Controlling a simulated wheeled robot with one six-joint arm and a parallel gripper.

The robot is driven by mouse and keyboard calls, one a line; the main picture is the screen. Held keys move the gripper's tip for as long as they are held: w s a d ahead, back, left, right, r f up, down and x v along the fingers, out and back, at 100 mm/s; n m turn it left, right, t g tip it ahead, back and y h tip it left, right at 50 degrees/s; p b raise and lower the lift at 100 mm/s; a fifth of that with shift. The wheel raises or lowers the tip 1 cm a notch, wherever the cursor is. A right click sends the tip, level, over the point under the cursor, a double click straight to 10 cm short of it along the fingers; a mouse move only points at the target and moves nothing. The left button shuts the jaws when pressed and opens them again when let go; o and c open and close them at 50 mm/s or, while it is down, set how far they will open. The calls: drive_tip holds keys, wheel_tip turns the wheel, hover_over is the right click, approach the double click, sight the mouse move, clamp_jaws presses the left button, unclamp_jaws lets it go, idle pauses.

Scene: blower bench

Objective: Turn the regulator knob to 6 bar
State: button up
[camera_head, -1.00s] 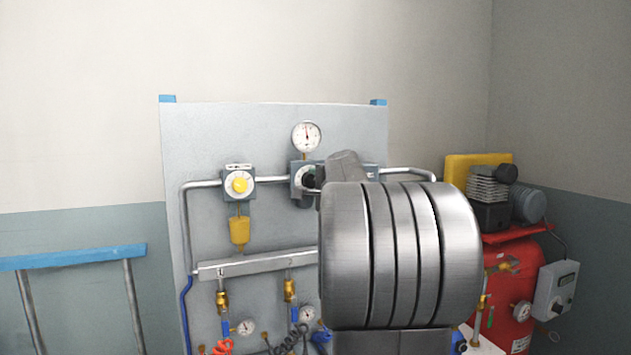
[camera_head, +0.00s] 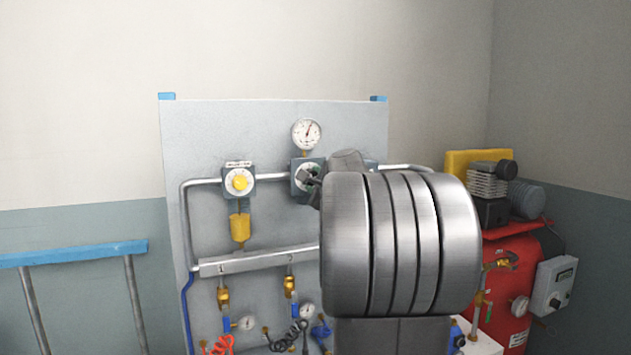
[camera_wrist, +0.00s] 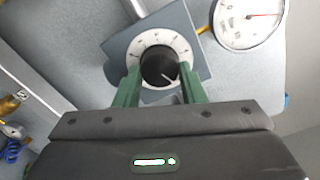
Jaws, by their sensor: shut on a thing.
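The black regulator knob (camera_wrist: 161,67) sits in the middle of a white scale ring on a grey-blue square body. A white pointer line on the knob points toward the lower right in the wrist view. My gripper (camera_wrist: 160,76) has its two green fingers on either side of the knob and is shut on it. In the head view my gripper (camera_head: 312,178) is at the regulator body (camera_head: 299,190), and my arm hides the right part of it. The round pressure gauge (camera_head: 307,133) sits above the regulator. Its needle leans right of upright; its figures are too small to read.
A yellow-knobbed unit (camera_head: 239,183) with a yellow bowl is left on the grey panel (camera_head: 210,130). A manifold bar (camera_head: 255,260) with valves and hoses runs below. A red compressor tank (camera_head: 510,285) stands at right, and a blue-topped rail (camera_head: 75,255) at left.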

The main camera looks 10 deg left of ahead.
drive_tip(key=shift+f, duration=0.1)
drive_tip(key=o, duration=1)
drive_tip(key=b+v, duration=0.3)
drive_tip(key=v, duration=1)
drive_tip(key=shift+s+d, duration=0.25)
drive_tip(key=shift+s, duration=0.05)
drive_tip(key=p+x, duration=0.3)
drive_tip(key=x, duration=1.1)
drive_tip(key=shift+s+d, duration=0.15)
drive_tip(key=shift+s, duration=0.05)
